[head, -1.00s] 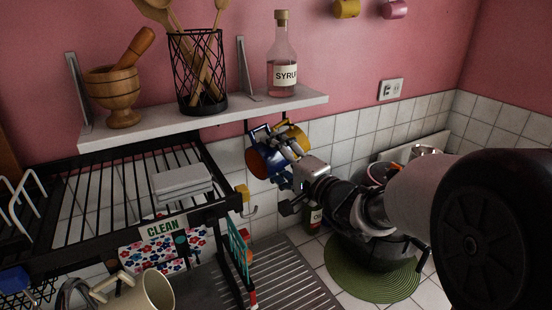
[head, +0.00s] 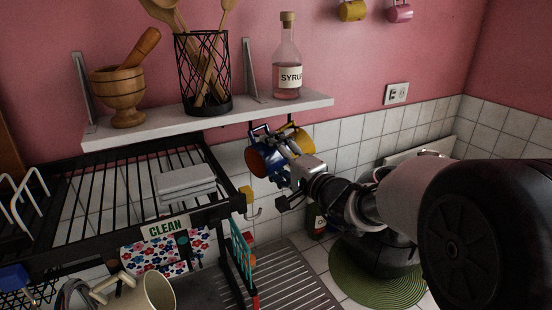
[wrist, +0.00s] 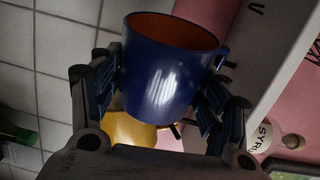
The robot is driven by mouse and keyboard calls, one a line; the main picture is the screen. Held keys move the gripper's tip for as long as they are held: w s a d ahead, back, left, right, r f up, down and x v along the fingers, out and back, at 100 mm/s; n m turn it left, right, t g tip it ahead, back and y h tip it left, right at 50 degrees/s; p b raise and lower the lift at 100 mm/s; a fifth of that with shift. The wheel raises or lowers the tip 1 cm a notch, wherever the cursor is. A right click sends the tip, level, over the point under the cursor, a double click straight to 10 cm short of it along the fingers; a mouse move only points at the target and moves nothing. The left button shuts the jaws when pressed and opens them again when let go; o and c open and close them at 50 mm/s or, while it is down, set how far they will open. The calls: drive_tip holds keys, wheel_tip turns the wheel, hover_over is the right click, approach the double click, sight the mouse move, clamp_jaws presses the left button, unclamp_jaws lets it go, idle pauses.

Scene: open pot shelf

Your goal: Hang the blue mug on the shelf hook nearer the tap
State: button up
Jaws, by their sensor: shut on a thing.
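The blue mug (head: 254,153) with an orange-red inside hangs in the air just under the wooden shelf's front right part. My gripper (head: 285,167) is shut on it, and the wrist view shows its fingers (wrist: 158,84) on both sides of the mug (wrist: 165,70). The mug is tilted, with its mouth toward the lower left in the head view. Its handle is up near a dark hook (head: 251,129) under the shelf; I cannot tell whether the hook passes through it. A yellow mug (head: 303,137) is close behind, under the shelf; it also shows in the wrist view (wrist: 127,132). I cannot make out the tap.
The white shelf (head: 150,127) carries a mortar (head: 119,95), a utensil basket (head: 205,85) and a syrup bottle (head: 287,65). A black dish rack (head: 110,205) stands at the left, with a cream mug (head: 150,292) below. A green round mat (head: 350,283) lies under my arm.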

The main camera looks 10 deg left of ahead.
drive_tip(key=shift+w+b, duration=0.1)
drive_tip(key=shift+b, duration=0.2)
drive_tip(key=shift+w+a+f+b, duration=0.35)
drive_tip(key=shift+w+a+b, duration=0.15)
drive_tip(key=shift+w+b, duration=0.1)
drive_tip(key=o, duration=1.4)
drive_tip(key=shift+s+d, duration=0.1)
drive_tip(key=shift+d, duration=0.05)
